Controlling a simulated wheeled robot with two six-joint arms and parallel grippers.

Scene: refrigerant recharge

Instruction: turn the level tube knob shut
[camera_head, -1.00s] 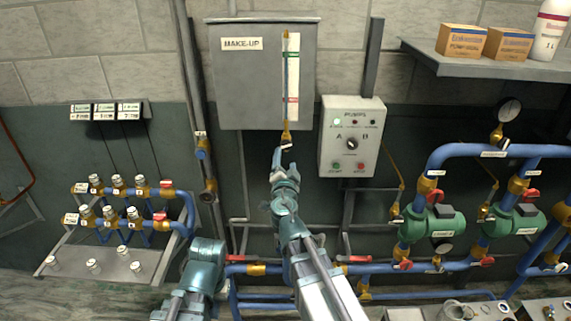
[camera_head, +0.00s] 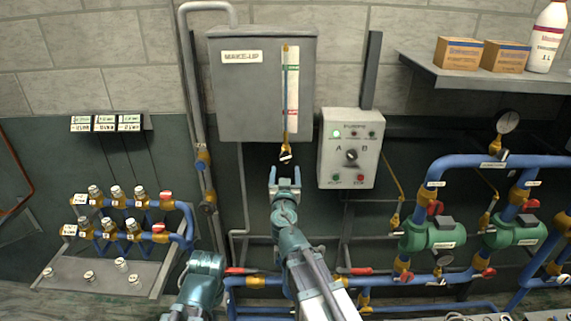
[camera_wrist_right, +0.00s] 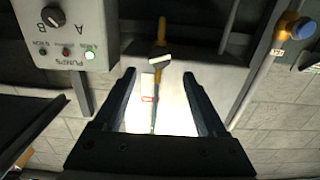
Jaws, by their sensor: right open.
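The level tube (camera_head: 285,90) runs upright down the front of the grey MAKE-UP tank (camera_head: 232,100). The level tube knob (camera_head: 285,156) sits below it on a brass fitting, its pale bar lying roughly crosswise to the tube and slightly tilted. My right gripper (camera_head: 285,172) is open and empty just below the knob, apart from it. In the right wrist view, the knob (camera_wrist_right: 158,52) shows beyond the open fingertips (camera_wrist_right: 159,75), roughly centred between them, with nothing in the jaws. My left gripper is not in view.
The pump control box (camera_head: 348,150) stands close on the right. A vertical pipe with a blue-capped valve (camera_head: 203,160) runs on the left. Blue pipes with red-handled valves (camera_head: 355,271) cross below. The wall space around the knob is clear.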

